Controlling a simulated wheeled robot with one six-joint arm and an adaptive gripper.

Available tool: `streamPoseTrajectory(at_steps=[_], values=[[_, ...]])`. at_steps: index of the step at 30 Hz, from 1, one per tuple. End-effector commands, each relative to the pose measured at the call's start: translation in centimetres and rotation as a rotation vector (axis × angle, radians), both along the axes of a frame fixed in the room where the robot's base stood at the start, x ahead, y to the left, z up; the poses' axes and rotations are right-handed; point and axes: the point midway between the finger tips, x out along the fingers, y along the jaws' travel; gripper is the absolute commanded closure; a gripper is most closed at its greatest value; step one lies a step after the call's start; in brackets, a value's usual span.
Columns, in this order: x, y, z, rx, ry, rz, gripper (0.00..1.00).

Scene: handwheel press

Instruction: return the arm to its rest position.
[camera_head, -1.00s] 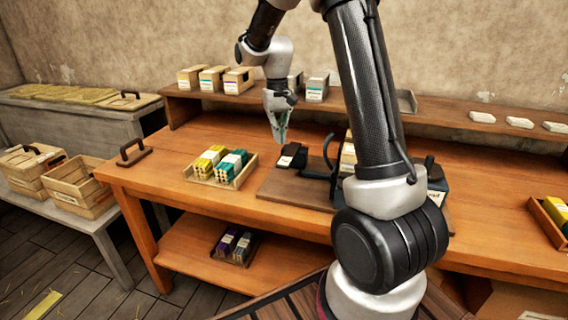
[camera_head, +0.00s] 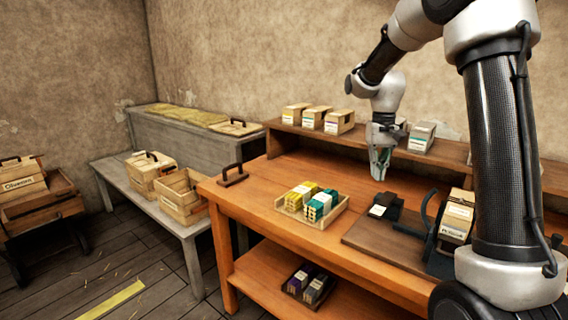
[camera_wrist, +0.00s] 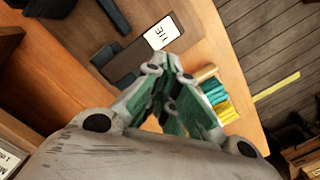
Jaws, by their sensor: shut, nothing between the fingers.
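My gripper (camera_head: 379,172) hangs at the end of my arm above the orange workbench (camera_head: 258,192), fingers pointing down. It is shut and empty. In the wrist view its green-lined fingers (camera_wrist: 172,85) come together over the bench. Below it and to its right in the head view stands the dark press (camera_head: 440,240) on a brown board. A small black block with a white label (camera_head: 377,210) lies near the press. My gripper is apart from all of these.
A tray (camera_head: 283,208) of yellow and teal packs sits on the bench left of the press. Cartons (camera_head: 340,122) stand on the back shelf. Left are a grey bench (camera_head: 140,200) with wooden crates, and a cart (camera_head: 45,205). Open floor lies in front of them.

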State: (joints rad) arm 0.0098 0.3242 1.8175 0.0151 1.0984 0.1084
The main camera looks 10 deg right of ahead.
Motion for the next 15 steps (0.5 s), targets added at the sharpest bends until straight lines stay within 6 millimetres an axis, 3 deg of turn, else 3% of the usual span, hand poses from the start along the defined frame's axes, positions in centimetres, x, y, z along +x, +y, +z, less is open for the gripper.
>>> streamPoseTrajectory(at_steps=[1, 3, 15], values=[[-1.3, 0.0, -1.1, 0.001, 0.025, 0.009, 1.00], [-4.0, 0.0, -0.9, 0.002, 0.029, 0.031, 1.00], [-19.9, 0.1, 5.0, -0.010, -0.170, 0.108, 1.00]])
